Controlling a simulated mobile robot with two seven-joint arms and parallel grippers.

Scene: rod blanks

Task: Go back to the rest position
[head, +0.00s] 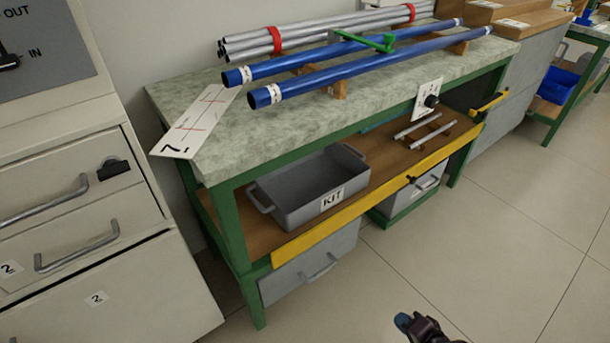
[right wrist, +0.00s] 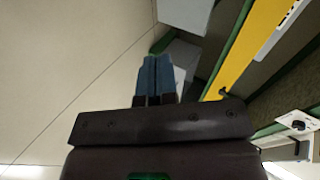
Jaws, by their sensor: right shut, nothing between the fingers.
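My right gripper (head: 403,321) is at the bottom edge of the head view, over the bare floor in front of the workbench. Its blue fingertips also show in the right wrist view (right wrist: 157,68), close together with nothing between them. It is apart from the bench and touches nothing that I can see. My left gripper is not in the head view.
A green-framed workbench (head: 240,135) carries two blue tubes (head: 375,60) and a bundle of grey tubes (head: 320,30). Its lower shelf, with a yellow front edge (head: 350,212), holds a grey KIT bin (head: 290,212). Grey drawers (head: 70,225) stand left. The floor (head: 500,240) is clear.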

